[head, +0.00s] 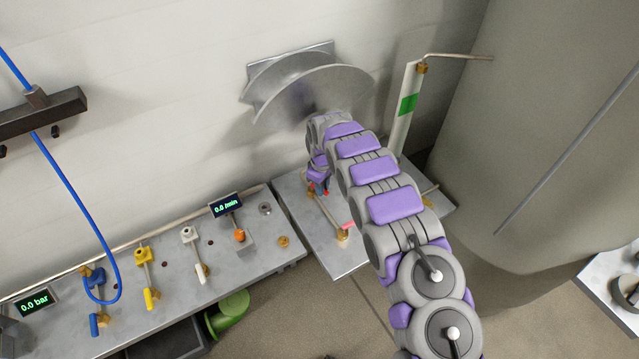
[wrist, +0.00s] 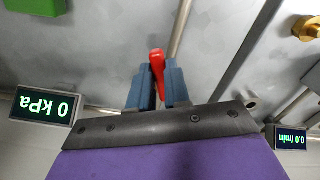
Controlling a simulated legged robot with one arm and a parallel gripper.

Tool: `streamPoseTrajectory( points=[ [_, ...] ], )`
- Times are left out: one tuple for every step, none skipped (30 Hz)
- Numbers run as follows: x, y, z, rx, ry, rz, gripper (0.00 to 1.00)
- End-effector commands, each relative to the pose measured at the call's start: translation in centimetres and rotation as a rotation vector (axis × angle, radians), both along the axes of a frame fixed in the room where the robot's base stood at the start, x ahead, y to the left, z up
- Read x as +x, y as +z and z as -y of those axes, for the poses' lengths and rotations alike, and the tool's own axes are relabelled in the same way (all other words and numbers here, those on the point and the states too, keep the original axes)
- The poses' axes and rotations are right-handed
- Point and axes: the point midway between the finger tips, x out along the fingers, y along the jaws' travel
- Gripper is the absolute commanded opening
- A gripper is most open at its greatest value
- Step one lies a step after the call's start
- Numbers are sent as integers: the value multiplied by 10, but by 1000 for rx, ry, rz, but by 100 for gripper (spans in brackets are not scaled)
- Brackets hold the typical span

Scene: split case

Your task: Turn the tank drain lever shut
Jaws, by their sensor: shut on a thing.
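In the wrist view my gripper (wrist: 158,90) has its two blue fingers shut on a red lever handle (wrist: 157,62). The red end of the handle sticks out beyond the fingertips. A metal pipe (wrist: 181,25) runs close beside it. In the head view my arm hides most of my gripper, and a small red part (head: 326,191) shows just below it, over the grey bench plate (head: 345,262). A pinkish-red handle (head: 348,225) with a brass fitting (head: 342,235) also shows there. I cannot tell from the frames how far the lever is turned.
The left bench (head: 180,290) carries blue, yellow, white and orange valves, with displays reading 0.0 bar (head: 34,303) and 0.0 /min (head: 226,205). A 0 kPa display (wrist: 45,105) is in the wrist view. A large grey tank (head: 540,150) stands right, beside a level gauge (head: 406,110).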

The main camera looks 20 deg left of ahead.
Motion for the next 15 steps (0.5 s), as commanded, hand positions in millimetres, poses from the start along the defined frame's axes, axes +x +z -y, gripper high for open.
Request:
streamPoseTrajectory(
  points=[
    [3,3,1,0,43,0,0],
    [4,2,3,0,71,-1,0],
    [5,1,3,-1,108,-4,0],
    [5,1,4,-2,138,-4,0],
    [7,1,4,-2,167,-4,0],
    [9,1,3,0,206,-1,0],
    [11,2,3,1,234,0,0],
    [12,2,3,2,261,1,0],
    [13,1,3,3,300,0,0],
    [14,0,3,2,328,-1,0],
    [15,-1,3,2,357,0,0],
    [17,0,3,3,395,0,0],
    [19,0,3,3,423,0,0],
    [20,0,3,2,451,0,0],
    [22,-1,3,3,487,1,0]
  ],
)
